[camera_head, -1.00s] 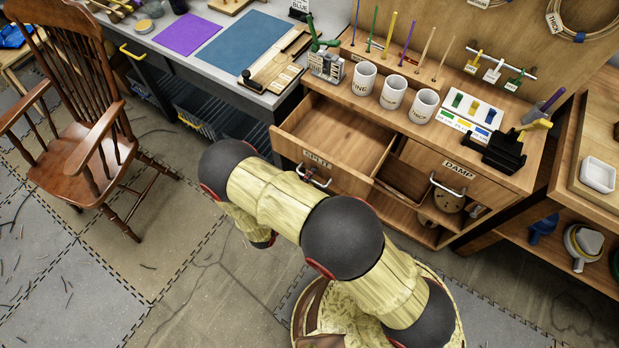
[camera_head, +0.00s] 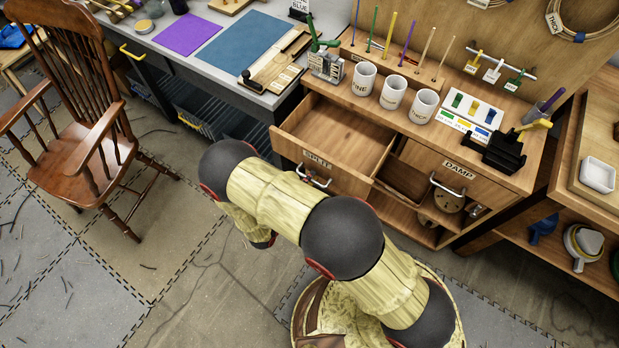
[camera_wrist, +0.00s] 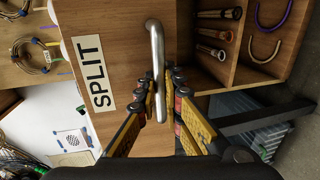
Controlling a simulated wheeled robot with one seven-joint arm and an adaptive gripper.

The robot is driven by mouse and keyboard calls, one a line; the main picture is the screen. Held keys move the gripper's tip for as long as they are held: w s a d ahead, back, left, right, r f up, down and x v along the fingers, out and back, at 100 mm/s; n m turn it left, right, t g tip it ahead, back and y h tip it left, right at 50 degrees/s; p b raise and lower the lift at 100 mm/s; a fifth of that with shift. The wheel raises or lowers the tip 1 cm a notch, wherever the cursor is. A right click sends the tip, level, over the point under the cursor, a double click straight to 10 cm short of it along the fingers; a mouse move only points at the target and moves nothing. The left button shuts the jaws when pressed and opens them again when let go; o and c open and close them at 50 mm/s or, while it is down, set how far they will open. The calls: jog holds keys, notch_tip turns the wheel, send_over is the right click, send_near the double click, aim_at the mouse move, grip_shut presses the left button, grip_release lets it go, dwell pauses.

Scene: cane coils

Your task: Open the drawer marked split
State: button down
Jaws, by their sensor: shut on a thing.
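The drawer marked SPLIT (camera_head: 286,147) stands pulled out from the wooden bench in the head view, and its inside looks empty. Its label (camera_wrist: 90,74) and bare wooden front fill much of the wrist view. A curved metal handle (camera_wrist: 154,45) is fixed to that front. My gripper (camera_wrist: 160,94) is shut on the handle, one finger on each side of the bar. In the head view the handle (camera_head: 314,179) shows partly, and my gripper is hidden behind my arm.
A drawer marked DAMP (camera_head: 468,188) is to the right, above an open shelf. White mugs (camera_head: 393,92) and a black device (camera_head: 495,150) stand on the bench top. A wooden chair (camera_head: 85,140) stands at the left. Floor between chair and bench is free.

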jog(key=shift+f+v, duration=0.15)
jog(key=shift+v, duration=0.55)
jog(key=shift+f+v, duration=0.15)
jog(key=shift+v, duration=0.55)
jog(key=c, duration=1.9)
grip_release()
jog(key=v, duration=1.2)
jog(key=shift+f, duration=0.1)
